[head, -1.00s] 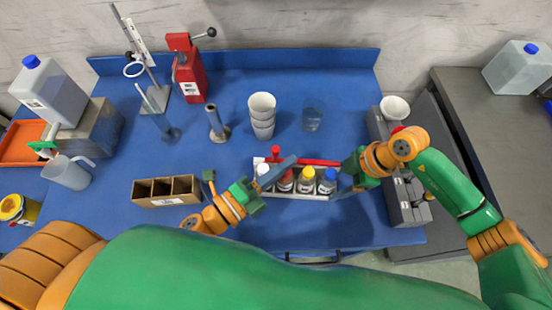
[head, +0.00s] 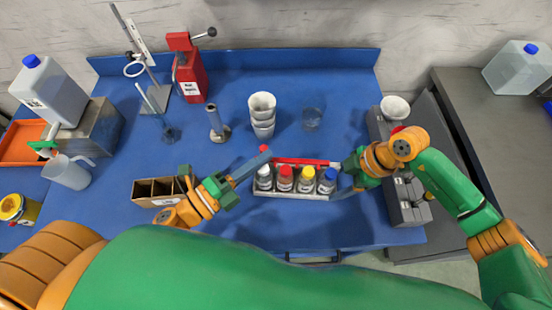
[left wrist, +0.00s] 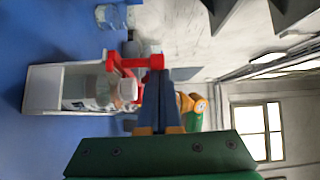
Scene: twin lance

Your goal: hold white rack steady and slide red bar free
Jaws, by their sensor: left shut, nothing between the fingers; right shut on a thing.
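The white rack (head: 290,196) stands on the blue table and holds a row of capped bottles. The red bar (head: 305,162) lies along its back side, and the red handle at its left end (head: 264,148) is partly hidden by my left fingers. My left gripper (head: 263,158) is shut and empty, its fingertips at the handle. In the left wrist view the handle (left wrist: 136,63) is right by the shut fingertips (left wrist: 166,75); contact is hard to tell. My right gripper (head: 346,180) is shut at the rack's right end, its grip partly hidden.
A brown divided box (head: 150,192) is by my left wrist. A grey case (head: 405,207) stands right of my right gripper. The table left of the cups holds a metal cylinder (head: 217,125).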

